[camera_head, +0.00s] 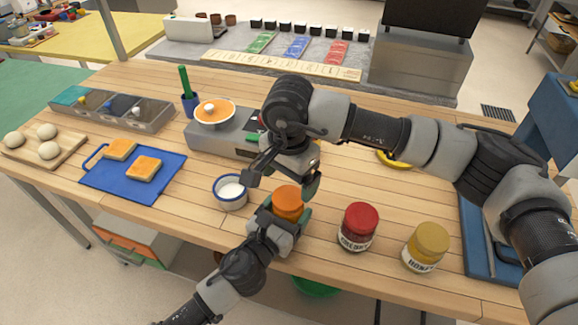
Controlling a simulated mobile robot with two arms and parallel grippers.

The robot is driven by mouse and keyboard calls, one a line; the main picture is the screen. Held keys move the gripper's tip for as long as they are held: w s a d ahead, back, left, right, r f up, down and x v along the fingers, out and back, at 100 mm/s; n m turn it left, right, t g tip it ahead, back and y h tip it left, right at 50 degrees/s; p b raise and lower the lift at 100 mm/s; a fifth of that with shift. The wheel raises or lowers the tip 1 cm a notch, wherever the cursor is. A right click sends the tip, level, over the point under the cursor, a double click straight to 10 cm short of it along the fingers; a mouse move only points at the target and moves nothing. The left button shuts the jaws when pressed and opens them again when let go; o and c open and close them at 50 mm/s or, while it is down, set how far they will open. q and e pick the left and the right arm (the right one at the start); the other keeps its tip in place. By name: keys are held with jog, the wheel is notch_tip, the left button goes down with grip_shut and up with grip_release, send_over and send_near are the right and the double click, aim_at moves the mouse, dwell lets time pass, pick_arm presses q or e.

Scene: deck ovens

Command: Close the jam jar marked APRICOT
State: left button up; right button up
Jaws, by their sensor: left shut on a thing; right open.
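A jar with an orange top (288,202) stands near the front edge of the wooden table, and its label is hidden. My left gripper (283,222) is shut around the lower part of this jar from the front. My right gripper (282,182) is open just above and behind the orange top, with its fingers spread to either side. I cannot tell whether the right fingers touch the top, or how well the top is seated. A red-lidded jar (358,226) and a yellow-lidded jar (426,246), whose label seems to read HONEY, stand to the right.
A white-and-blue cup (230,191) stands close left of the held jar. A grey scale (215,139) with an orange-topped bowl is behind. A blue board (109,181) with bread slices lies left. A blue tray (478,262) is at the right. Bare table shows behind the red-lidded jar.

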aim_at(288, 198)
jog(key=shift+f, duration=2.6)
jog(key=shift+c, duration=0.4)
jog(key=c, duration=0.8)
pick_arm(q)
jog(key=shift+w+a, duration=0.1)
pick_arm(e)
jog(key=m, duration=0.5)
jog(key=shift+m, duration=0.4)
jog(key=shift+c, duration=0.3)
jog(key=m, duration=0.3)
jog(key=shift+s+m, duration=0.1)
jog(key=shift+m, duration=0.3)
jog(key=m, duration=0.8)
jog(key=shift+a, duration=0.1)
jog(key=o, duration=1.1)
